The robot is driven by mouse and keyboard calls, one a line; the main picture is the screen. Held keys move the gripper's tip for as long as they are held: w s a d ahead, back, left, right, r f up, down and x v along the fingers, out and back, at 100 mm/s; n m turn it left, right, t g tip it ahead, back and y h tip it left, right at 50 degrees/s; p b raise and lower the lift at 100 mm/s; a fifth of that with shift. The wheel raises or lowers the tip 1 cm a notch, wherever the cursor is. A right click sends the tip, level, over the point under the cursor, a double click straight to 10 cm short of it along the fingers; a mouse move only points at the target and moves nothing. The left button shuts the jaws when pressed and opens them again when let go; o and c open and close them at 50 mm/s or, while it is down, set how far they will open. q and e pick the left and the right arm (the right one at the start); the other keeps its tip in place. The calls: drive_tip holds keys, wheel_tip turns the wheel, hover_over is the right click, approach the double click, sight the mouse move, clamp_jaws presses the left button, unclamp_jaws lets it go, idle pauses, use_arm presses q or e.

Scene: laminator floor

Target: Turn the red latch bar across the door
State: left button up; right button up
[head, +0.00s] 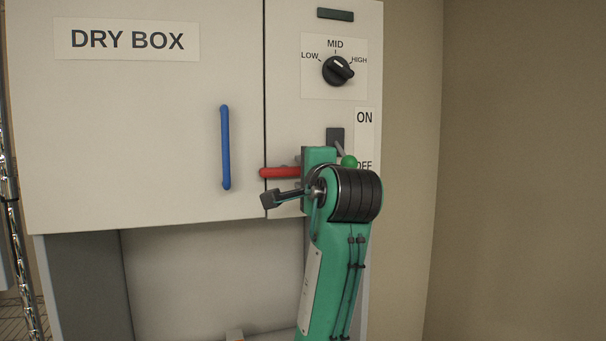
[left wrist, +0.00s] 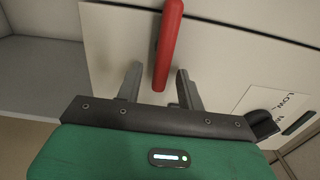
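The red latch bar (head: 279,172) lies level in the head view, its left end just over the seam beside the door (head: 160,130). Its right part is hidden behind my left gripper (head: 298,173), which is up against the panel side. In the left wrist view the bar (left wrist: 168,40) comes down from the top edge, and its near end lies between the two grey fingers of my left gripper (left wrist: 157,78). The fingers stand apart with a gap on both sides of the bar, so the gripper is open. My right gripper is not in view.
A blue handle (head: 225,147) stands upright on the door, left of the bar. A wire rack (head: 14,220) stands at far left.

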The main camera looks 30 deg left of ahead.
use_arm(q)
drive_tip(key=b+v, duration=0.5)
drive_tip(key=v, duration=0.9)
drive_tip(key=shift+w, duration=0.15)
